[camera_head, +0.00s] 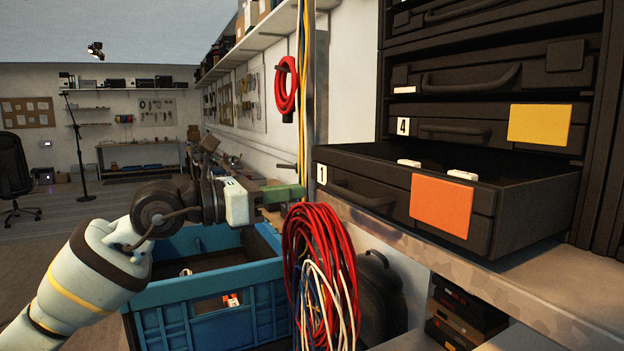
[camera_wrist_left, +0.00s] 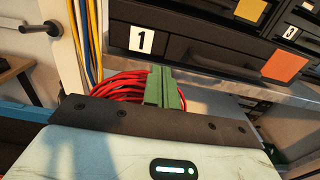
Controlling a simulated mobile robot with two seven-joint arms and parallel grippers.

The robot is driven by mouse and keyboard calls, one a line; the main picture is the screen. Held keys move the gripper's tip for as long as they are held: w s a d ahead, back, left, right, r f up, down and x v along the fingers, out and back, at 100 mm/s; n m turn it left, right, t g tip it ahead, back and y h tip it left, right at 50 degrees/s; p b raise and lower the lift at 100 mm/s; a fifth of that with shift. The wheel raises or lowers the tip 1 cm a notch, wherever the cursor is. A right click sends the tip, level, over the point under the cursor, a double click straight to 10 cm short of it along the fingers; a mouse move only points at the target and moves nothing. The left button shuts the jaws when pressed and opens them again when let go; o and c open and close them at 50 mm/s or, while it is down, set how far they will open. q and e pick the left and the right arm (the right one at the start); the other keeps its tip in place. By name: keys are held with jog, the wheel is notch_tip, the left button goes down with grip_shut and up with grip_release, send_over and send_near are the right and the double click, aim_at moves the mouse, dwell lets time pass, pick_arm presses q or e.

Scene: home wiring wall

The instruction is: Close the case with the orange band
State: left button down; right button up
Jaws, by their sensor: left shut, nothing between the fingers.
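The case with the orange band (camera_head: 362,205) is a black drawer-like case marked 1, low in the rack at the right. It is pulled out from the rack, and white items show in its open top. Its orange band (camera_head: 441,206) is on the front face, also seen in the left wrist view (camera_wrist_left: 285,66). My left gripper (camera_head: 298,191) is shut and empty, just left of the case's front and apart from it. Its green fingers (camera_wrist_left: 164,88) point toward the case's lower front edge in the wrist view. My right gripper is not in view.
A bundle of red and white cables (camera_head: 322,265) hangs right below my left gripper. A blue crate (camera_head: 215,318) stands under my arm. A case with a yellow band (camera_head: 540,125) sits above the open case. A metal shelf edge (camera_head: 480,270) runs beneath it.

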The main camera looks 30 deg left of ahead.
pick_arm(q)
jog(key=shift+p+x, duration=0.5)
jog(key=shift+x, duration=2.05)
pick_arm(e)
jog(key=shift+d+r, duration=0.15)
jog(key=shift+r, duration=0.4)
pick_arm(q)
jog(key=shift+d, duration=0.1)
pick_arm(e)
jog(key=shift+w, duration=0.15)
